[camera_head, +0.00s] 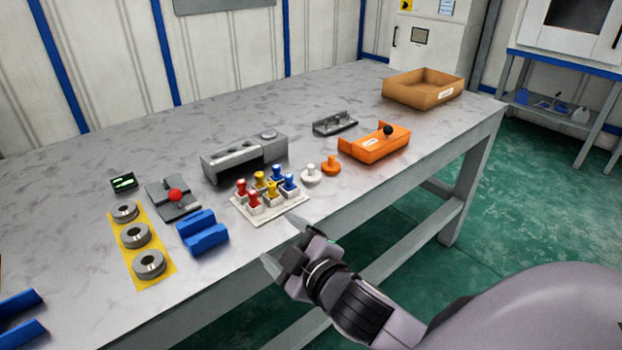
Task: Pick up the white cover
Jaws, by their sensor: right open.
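A small round white piece with a knob on top, which looks like the white cover (311,175), stands upright on the grey table (100,190), left of a similar orange piece (331,167). My right gripper (283,243) is open and empty at the table's front edge. It is nearer to me than the white cover and apart from it, a little to its left in the picture. Nothing hides the white cover. My left gripper is out of view.
Left of the cover is a white rack (270,210) with red, yellow and blue pegs. Behind are a grey block (245,158) and dark bracket (335,123); right, an orange housing (374,145). A cardboard box (423,88) stands far right. The front strip before the cover is clear.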

